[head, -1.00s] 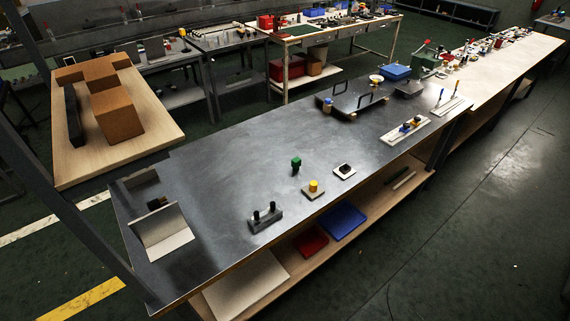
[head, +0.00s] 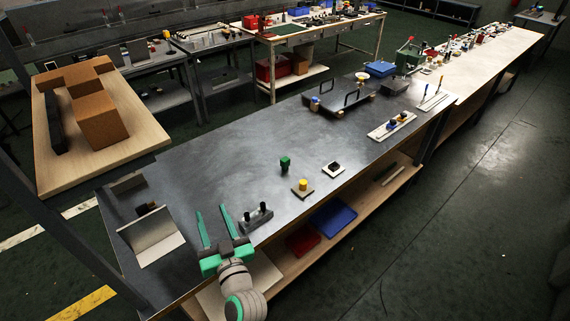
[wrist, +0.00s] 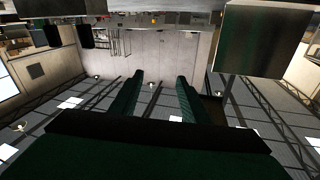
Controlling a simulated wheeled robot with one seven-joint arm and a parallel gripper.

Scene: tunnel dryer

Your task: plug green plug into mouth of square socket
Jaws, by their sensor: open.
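The green plug (head: 285,162) stands upright on the dark bench top, with a wider green head over a narrower dark part. A small black block on a white plate (head: 333,168) lies to its right and looks like the square socket; its mouth is too small to make out. My gripper (head: 212,210) is open and empty at the bench's near edge, left of and nearer than the plug, clearly apart from it. In the wrist view my open fingers (wrist: 158,82) have nothing between them. I cannot make out the plug or socket there.
A grey block with two black pegs (head: 257,217) stands just right of my fingers. A yellow cylinder (head: 303,184) on a tan base sits between plug and bench edge. A bent light plate (head: 156,235) stands at left.

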